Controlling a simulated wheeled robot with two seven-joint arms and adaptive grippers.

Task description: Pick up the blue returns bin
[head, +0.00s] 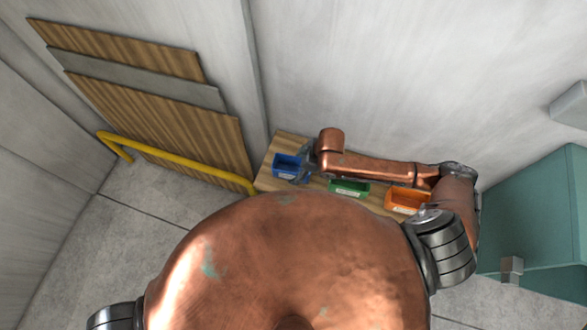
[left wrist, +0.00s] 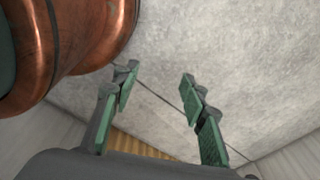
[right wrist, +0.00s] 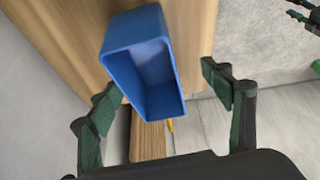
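The blue returns bin (head: 286,166) is a small open-topped box at the left end of a wooden surface (head: 265,184). My right gripper (head: 303,170) is beside its right side in the head view. In the right wrist view the blue bin (right wrist: 148,62) shows large, its opening facing the camera. The right gripper's two fingers (right wrist: 163,88) are spread wide, one on each side of the bin, with gaps visible. My left gripper (left wrist: 158,85) is open and empty, with floor behind it; it is outside the head view.
A green bin (head: 348,188) and an orange bin (head: 407,203) stand to the right on the same surface. A yellow rail (head: 185,161) and leaning boards (head: 160,115) are at left. A teal cabinet (head: 545,215) is at right. A grey wall rises behind the bins.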

